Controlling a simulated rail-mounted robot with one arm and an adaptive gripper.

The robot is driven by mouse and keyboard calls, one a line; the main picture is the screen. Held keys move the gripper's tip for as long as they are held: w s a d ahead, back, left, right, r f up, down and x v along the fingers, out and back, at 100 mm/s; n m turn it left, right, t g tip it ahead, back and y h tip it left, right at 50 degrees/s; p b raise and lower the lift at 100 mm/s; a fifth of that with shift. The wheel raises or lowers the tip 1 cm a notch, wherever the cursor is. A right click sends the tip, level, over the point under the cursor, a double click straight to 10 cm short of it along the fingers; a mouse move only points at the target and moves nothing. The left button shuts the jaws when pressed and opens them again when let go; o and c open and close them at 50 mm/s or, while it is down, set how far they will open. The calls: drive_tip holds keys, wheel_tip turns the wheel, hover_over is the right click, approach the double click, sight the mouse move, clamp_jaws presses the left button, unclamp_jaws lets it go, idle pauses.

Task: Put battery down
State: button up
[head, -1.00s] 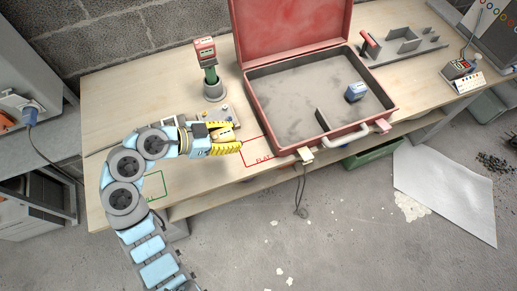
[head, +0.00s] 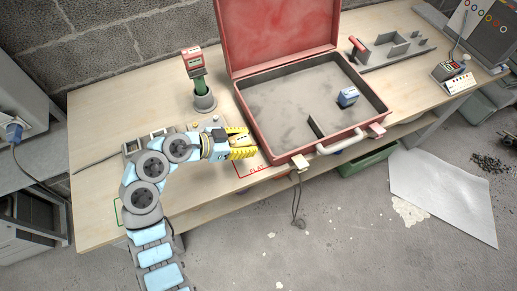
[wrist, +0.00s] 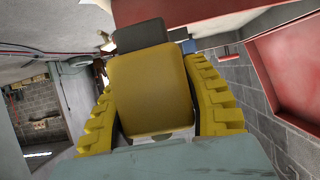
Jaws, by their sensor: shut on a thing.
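My gripper (head: 247,143) has yellow ribbed fingers and is shut on the battery. In the wrist view the battery (wrist: 152,92) is a yellow block with a dark grey part beyond it, held between both fingers (wrist: 157,88). In the head view the fingers mostly hide it. The gripper is over the red outline marked FLAT (head: 258,169) on the bench, just left of the open case. I cannot tell whether the battery touches the bench. The green outline (head: 120,212) lies at left, partly hidden by my arm.
The open red case (head: 252,118) stands close right of my gripper, with a blue block (head: 348,96) inside. A red and green device (head: 195,68) on a grey stand is behind my gripper. A grey tray (head: 400,46) is at the back right.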

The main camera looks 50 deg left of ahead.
sight(265, 148)
drive_tip(key=w+f, duration=0.1)
drive_tip(key=w+f+b, duration=0.1)
drive_tip(key=f, duration=0.1)
drive_tip(key=w+f, duration=0.2)
drive_tip(key=shift+d, duration=0.35)
drive_tip(key=shift+s+f+b, duration=0.1)
drive_tip(key=shift+f+b, duration=0.3)
drive_tip(key=shift+f, duration=0.95)
drive_tip(key=shift+f, duration=0.15)
drive_tip(key=o, duration=1.2)
drive_tip(key=shift+c, duration=0.2)
drive_tip(key=shift+r, duration=0.2)
drive_tip(key=p+v, duration=0.2)
drive_tip(key=v, duration=1)
